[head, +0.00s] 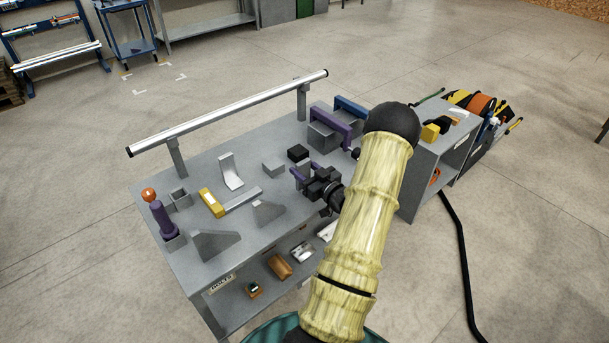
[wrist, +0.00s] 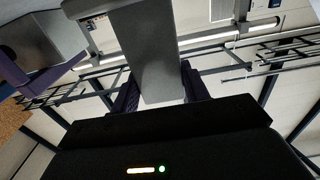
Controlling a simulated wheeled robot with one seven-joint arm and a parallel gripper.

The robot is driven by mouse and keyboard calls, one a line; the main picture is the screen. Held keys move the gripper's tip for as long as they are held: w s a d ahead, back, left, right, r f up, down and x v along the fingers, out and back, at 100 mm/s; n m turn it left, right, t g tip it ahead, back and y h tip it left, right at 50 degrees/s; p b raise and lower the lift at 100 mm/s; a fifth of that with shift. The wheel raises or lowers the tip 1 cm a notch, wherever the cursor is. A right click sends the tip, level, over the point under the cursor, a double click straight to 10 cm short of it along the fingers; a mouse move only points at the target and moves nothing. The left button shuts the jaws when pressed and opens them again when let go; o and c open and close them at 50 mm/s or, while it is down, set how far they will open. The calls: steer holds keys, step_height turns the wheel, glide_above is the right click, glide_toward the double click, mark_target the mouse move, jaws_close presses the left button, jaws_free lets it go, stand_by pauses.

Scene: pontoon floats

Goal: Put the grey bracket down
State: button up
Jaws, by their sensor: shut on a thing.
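My gripper (head: 306,177) is over the right part of the grey workbench (head: 222,254) in the head view, with dark jaws and purple fingers. In the wrist view the fingers (wrist: 160,92) are shut on a flat grey piece, the grey bracket (wrist: 150,50), which sticks out ahead of them. Only a little of the bracket shows between the fingers in the head view; whether it touches the bench cannot be told. A lighter L-shaped bracket (head: 231,172) stands on the bench to the left.
A yellow-ended tool (head: 211,203), grey wedges (head: 215,243), a grey block (head: 273,169), a black block (head: 298,153) and a purple-handled tool (head: 162,218) stand on the bench. A rail (head: 230,112) runs along its back. Purple and blue clamps (head: 331,125) stand at the back right.

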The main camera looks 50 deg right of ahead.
steer(key=shift+f, duration=1.2)
steer(key=shift+f, duration=0.1)
steer(key=shift+f, duration=0.15)
steer(key=o, duration=1.1)
steer(key=s, duration=0.1)
steer(key=s+f+b, duration=0.1)
steer(key=s, duration=0.1)
steer(key=s+b, duration=0.1)
steer(key=s, duration=0.1)
steer(key=shift+s+a+f, duration=0.15)
steer(key=shift+s+a, duration=0.1)
steer(key=shift+a, duration=0.05)
steer(key=s+a+b, duration=0.1)
steer(key=s+b, duration=0.1)
steer(key=s, duration=0.9)
steer(key=shift+s+a+r+b, duration=0.2)
steer(key=shift+s+r+b, duration=0.1)
steer(key=shift+s, duration=0.1)
